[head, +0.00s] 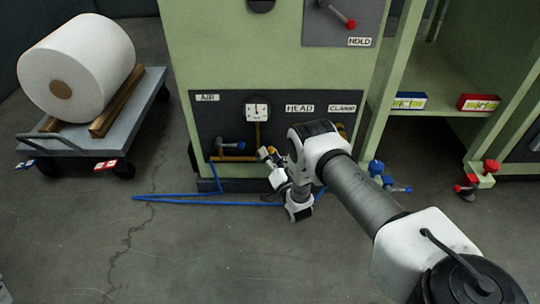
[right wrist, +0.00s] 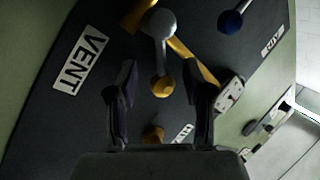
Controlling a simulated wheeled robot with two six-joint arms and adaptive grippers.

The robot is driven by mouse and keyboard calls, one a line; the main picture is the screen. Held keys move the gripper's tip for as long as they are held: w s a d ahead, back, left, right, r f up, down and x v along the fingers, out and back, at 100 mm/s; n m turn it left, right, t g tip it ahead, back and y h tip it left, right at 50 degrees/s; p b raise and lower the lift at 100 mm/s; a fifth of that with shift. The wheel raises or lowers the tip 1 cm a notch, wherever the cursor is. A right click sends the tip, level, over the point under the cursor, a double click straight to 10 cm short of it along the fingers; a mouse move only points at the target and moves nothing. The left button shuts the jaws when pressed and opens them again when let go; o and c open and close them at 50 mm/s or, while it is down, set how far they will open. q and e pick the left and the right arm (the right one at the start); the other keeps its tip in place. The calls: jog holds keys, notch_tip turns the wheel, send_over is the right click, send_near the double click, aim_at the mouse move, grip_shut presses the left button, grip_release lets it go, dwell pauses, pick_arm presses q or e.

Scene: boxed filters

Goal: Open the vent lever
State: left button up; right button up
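The vent lever (right wrist: 160,55) shows in the right wrist view as a grey ball knob and short shaft above a yellow hub, beside the VENT label (right wrist: 80,62). My right gripper (right wrist: 159,68) is open, with one finger on each side of the lever's shaft and hub. Contact cannot be told. In the head view my right gripper (head: 268,156) is low at the dark panel (head: 220,118), and my arm hides the vent lever and its label there. My left gripper is not in view.
A blue-knobbed lever (head: 232,146) sits left of my gripper, below the AIR label (head: 207,98). A gauge (head: 256,111) is above. A blue hose (head: 165,198) lies on the floor. A cart (head: 140,110) with a white roll (head: 78,65) stands left; shelves with boxes (head: 409,101) stand right.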

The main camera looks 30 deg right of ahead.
jog(key=d+v, duration=0.1)
jog(key=v, duration=0.6)
jog(key=shift+s+a, duration=0.25)
jog(key=shift+a, duration=0.2)
